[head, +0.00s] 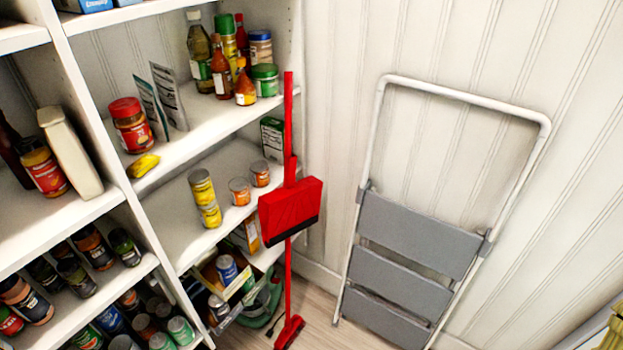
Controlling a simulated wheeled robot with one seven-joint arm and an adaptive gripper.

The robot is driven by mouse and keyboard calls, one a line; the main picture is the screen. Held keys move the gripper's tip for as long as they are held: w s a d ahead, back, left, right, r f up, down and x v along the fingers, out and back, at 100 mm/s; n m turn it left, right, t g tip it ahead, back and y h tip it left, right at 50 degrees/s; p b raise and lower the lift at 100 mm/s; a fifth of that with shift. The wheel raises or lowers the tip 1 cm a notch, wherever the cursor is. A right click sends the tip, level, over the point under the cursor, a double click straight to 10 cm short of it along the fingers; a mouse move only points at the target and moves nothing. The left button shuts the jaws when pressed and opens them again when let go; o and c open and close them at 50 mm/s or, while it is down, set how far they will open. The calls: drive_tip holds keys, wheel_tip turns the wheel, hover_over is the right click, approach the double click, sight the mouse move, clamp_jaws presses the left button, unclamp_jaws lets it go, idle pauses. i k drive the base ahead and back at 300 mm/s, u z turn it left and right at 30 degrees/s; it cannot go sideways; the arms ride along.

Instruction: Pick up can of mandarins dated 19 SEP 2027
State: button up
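Two small cans with orange labels stand on the middle shelf in the head view. One (240,191) is nearer and the other (260,174) stands just behind it to the right. They may be the mandarins, but labels and dates are too small to read. To their left, a yellow can (201,186) appears stacked on another yellow can (210,215). My gripper is not in view.
A red broom and dustpan (291,209) stand upright in front of the shelf's right end, close to the orange cans. A folded step ladder (415,235) leans on the wall at right.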

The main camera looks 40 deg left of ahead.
sight(239, 188)
drive_tip(key=z, duration=0.7)
drive_tip(key=k, duration=0.55)
drive_tip(key=u, duration=2.5)
